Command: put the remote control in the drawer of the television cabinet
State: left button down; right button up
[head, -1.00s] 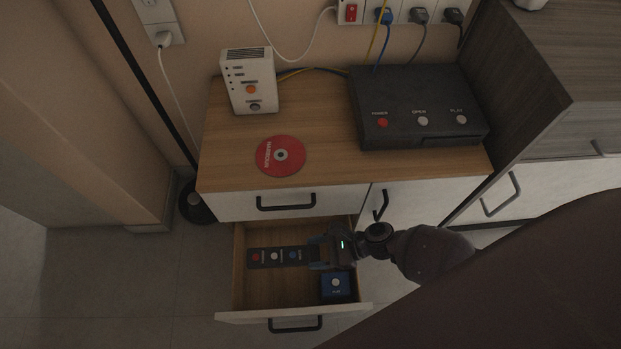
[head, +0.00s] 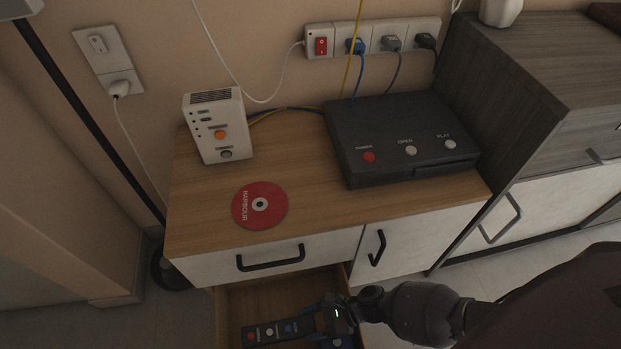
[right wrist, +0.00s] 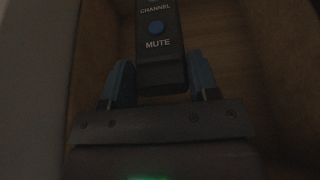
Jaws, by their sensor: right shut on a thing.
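The black remote control (head: 275,331) has red, white and blue buttons. It is inside the open lower drawer (head: 245,298) of the television cabinet (head: 320,205); whether it touches the drawer floor is unclear. My right gripper (head: 318,322) reaches into the drawer from the right and is shut on the remote's end. In the right wrist view the remote (right wrist: 160,55) lies between the blue fingertips (right wrist: 160,82), with its MUTE end toward the palm. The drawer's front is below the head view's edge. My left gripper is not in view.
On the cabinet stand a white router (head: 215,125), a red disc (head: 260,205) and a black player (head: 400,140). The closed upper drawer (head: 215,268) overhangs the open one.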

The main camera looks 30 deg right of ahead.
jog(key=shift+f, duration=0.55)
jog(key=o, duration=1)
jog(key=shift+r, duration=0.15)
jog(key=shift+r, duration=0.2)
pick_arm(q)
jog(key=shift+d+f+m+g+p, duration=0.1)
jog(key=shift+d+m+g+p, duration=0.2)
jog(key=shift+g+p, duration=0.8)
pick_arm(e)
jog(key=shift+r+p+v, duration=0.15)
jog(key=shift+p+v, duration=0.05)
jog(key=shift+v, duration=2.85)
jog(key=shift+r+p+v, duration=0.15)
jog(key=shift+p+v, duration=0.05)
jog(key=shift+v, duration=2.85)
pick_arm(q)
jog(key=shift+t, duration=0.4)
pick_arm(e)
jog(key=shift+w, duration=0.15)
